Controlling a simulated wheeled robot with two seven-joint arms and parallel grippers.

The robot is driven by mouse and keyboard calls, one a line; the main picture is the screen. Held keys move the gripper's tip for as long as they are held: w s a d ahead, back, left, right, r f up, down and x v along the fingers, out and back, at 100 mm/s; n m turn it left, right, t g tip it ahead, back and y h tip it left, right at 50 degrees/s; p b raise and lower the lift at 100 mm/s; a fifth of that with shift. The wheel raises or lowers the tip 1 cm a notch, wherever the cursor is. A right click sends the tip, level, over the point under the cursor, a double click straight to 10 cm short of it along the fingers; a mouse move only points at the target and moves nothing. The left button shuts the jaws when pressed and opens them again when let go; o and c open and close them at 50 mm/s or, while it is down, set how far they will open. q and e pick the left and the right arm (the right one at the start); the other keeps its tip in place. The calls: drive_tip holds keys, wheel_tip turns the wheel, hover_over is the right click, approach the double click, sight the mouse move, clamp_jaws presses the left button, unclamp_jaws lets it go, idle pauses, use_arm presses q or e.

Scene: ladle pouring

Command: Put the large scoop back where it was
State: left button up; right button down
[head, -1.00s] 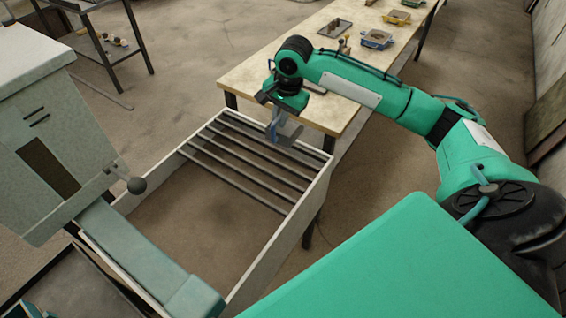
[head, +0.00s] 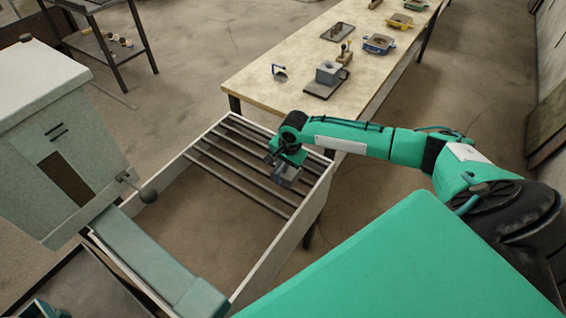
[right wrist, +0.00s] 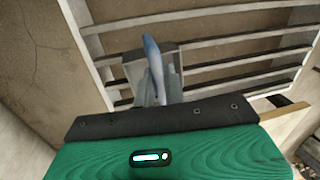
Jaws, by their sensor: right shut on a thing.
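The large scoop (head: 288,177), a grey metal scoop with a blue handle, hangs over the slatted rack in the head view. My right gripper (head: 277,168) is shut on it and holds it above the bars near the rack's right side. In the right wrist view the scoop's blue handle (right wrist: 153,58) rises in front of its grey body, with the bars behind. I cannot tell whether the scoop touches the bars. My left gripper is not in view.
The slatted rack (head: 240,147) has a pale frame and dark bars. A long table (head: 250,86) behind carries a small blue-handled tool (head: 279,74), a grey block on a dark plate (head: 328,73) and several moulds. A grey-green machine (head: 60,110) stands left.

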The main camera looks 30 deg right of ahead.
drive_tip(key=shift+f, duration=0.2)
drive_tip(key=c, duration=1.5)
unclamp_jaws()
drive_tip(key=shift+f, duration=0.1)
drive_tip(key=shift+f+b, duration=0.25)
drive_tip(key=shift+b, duration=0.45)
drive_tip(key=s+r+b, duration=0.1)
drive_tip(key=r, duration=0.3)
drive_tip(key=r+b, duration=0.1)
drive_tip(key=r, duration=0.4)
drive_tip(key=s+d+r+b, duration=0.1)
drive_tip(key=r, duration=0.4)
drive_tip(key=shift+s, duration=0.35)
drive_tip(key=shift+f, duration=0.1)
